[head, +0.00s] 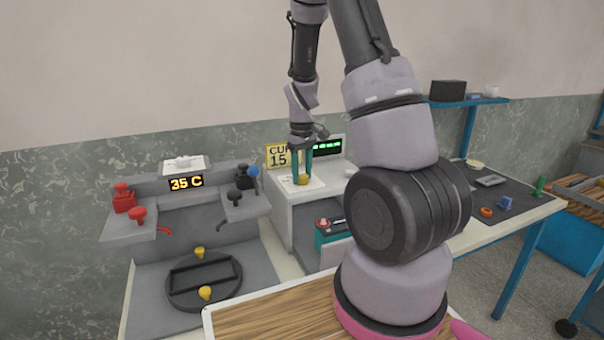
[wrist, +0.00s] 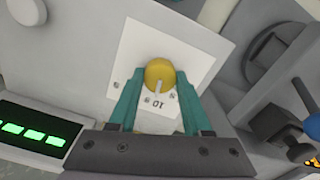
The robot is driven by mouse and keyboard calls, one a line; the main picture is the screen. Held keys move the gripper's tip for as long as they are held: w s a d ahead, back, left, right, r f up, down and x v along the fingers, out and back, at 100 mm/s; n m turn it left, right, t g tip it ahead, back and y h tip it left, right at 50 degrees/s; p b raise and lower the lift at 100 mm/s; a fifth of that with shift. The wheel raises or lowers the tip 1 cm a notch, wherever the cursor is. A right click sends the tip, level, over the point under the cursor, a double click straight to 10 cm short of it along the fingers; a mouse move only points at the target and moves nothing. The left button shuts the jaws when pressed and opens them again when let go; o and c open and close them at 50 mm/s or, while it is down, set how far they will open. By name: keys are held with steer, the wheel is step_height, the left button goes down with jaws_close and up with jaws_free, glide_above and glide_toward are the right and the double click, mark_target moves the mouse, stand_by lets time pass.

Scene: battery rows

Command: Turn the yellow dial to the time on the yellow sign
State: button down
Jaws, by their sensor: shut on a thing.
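The yellow dial (wrist: 158,73) sits on a white scale plate (wrist: 187,55) on top of a grey cabinet; it also shows in the head view (head: 302,180). My gripper (wrist: 160,82), with teal fingers, is shut on the dial from above. In the wrist view a pale pointer on the dial points down toward the printed 10.
A green-lit display (head: 326,147) is behind the dial. To the left is a grey station with a 35 C display (head: 186,182), red knobs and black and blue knobs. A round black fixture (head: 204,280) lies in front. A workbench (head: 505,212) with small items is at the right.

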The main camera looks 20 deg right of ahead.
mark_target(302, 175)
steer(key=m, duration=0.3)
steer(key=shift+m, duration=0.4)
steer(key=m, duration=0.4)
steer(key=shift+m, duration=0.3)
steer(key=shift+c, duration=1.7)
jaws_free()
step_height(302, 175, up, 11)
